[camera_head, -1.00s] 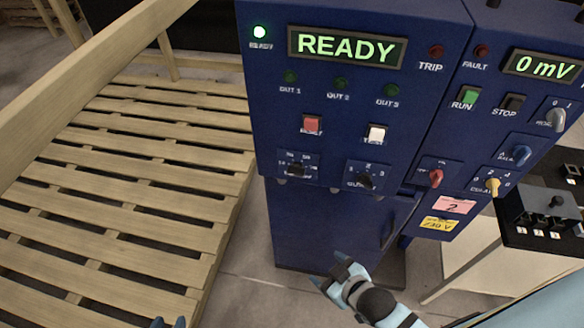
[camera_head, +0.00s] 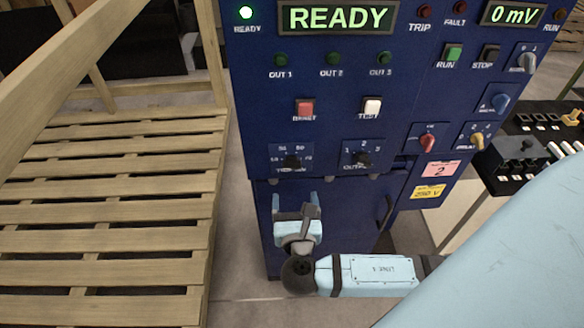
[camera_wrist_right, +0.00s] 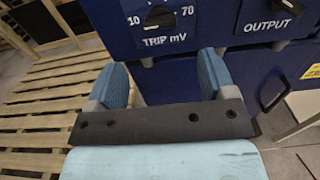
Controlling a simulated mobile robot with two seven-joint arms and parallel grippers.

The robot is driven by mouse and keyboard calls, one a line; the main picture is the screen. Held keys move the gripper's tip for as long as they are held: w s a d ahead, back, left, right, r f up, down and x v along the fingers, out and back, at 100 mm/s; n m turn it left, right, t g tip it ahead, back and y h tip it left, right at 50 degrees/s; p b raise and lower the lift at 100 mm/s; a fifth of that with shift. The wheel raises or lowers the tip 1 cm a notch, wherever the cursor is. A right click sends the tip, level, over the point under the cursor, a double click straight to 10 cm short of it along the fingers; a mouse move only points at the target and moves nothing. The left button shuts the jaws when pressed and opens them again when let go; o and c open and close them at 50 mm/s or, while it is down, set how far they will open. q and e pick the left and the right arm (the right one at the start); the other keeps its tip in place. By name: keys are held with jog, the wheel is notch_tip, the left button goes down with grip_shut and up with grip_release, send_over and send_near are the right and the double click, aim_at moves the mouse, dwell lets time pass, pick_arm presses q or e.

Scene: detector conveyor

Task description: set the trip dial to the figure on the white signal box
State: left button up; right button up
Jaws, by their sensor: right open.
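The trip dial (camera_head: 292,161) is a black knob on the blue panel, low on the left, with figures around it. In the right wrist view the dial (camera_wrist_right: 160,17) shows at the top edge, above the words TRIP mV, with 10 at its left and 70 at its right. Its setting is too unclear to read. My right gripper (camera_head: 296,203) is open and empty, pointing up just below the dial; its two blue fingers (camera_wrist_right: 163,78) also show apart in the wrist view. I see no white signal box. My left gripper is out of view.
The output dial (camera_head: 361,158) is right of the trip dial. Reset (camera_head: 304,108) and test (camera_head: 371,107) buttons are above. A pink label (camera_head: 440,169) reads 2, and a yellow label (camera_head: 428,191) is below it. A wooden pallet (camera_head: 120,190) lies at left.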

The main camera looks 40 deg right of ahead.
aim_at(292, 169)
jog(key=x, duration=1)
jog(key=shift+w+d+p, duration=0.1)
jog(key=shift+w+p, duration=0.05)
jog(key=shift+p, duration=0.25)
jog(key=c, duration=0.9)
